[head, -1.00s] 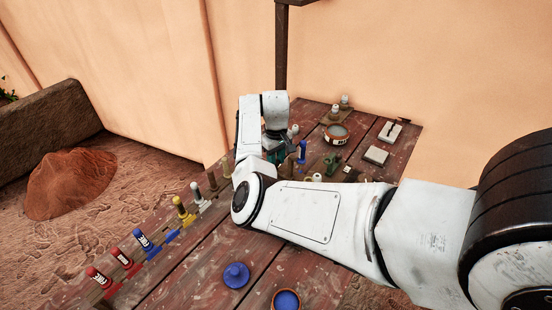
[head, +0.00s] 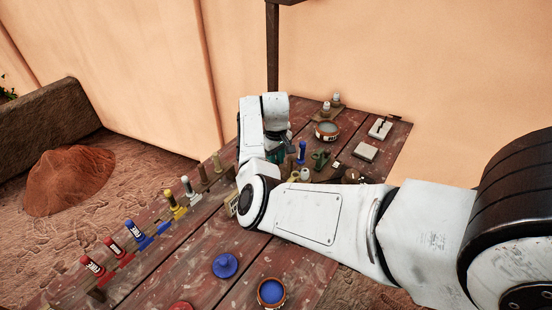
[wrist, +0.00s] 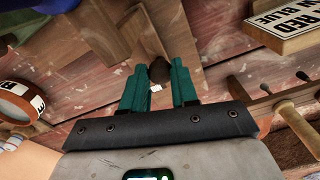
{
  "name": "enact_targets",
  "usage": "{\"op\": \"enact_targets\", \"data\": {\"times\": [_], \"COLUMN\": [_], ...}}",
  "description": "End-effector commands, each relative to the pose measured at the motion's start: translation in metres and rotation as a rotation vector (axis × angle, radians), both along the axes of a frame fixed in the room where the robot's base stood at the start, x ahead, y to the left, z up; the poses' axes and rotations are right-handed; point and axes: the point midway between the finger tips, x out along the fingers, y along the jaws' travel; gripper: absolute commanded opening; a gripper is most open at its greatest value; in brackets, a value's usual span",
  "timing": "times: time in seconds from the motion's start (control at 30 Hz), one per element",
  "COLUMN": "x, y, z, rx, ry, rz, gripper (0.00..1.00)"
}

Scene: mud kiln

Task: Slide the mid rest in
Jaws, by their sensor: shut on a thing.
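My gripper (wrist: 158,88) has teal fingers in the wrist view, shut on a small dark brown rounded knob (wrist: 158,73). What the knob belongs to is not clear, and I cannot tell for sure whether it is part of the mid rest. A pale wooden block (wrist: 105,30) lies just beyond the fingers to the upper left, over the red-brown table. In the head view my gripper (head: 276,153) is a teal patch low over the table, mostly hidden behind my arm.
A lettered wooden sign (wrist: 285,22) and wooden pegs (wrist: 290,112) stand at right in the wrist view, a labelled pot (wrist: 18,100) at left. In the head view, coloured upright pieces (head: 137,230) line the left table edge. A blue bottle (head: 301,151) stands close to my gripper.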

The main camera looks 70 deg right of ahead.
Motion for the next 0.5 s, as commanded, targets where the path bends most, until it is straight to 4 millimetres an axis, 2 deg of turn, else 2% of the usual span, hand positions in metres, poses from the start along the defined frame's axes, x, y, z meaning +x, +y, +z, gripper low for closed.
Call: {"op": "enact_targets", "data": {"times": [0.17, 0.2, 0.43, 0.5], "x": [-0.0037, -0.0039, -0.0028, -0.0026], "y": [0.0007, 0.0008, 0.0005, 0.0005], "z": [-0.0004, -0.0006, -0.0005, -0.0005], "rx": [0.006, 0.006, 0.004, 0.004], "ry": [0.011, 0.011, 0.008, 0.007], "rz": [-0.003, -0.003, -0.002, -0.002], "gripper": [0.00, 0.32, 0.54, 0.54]}}
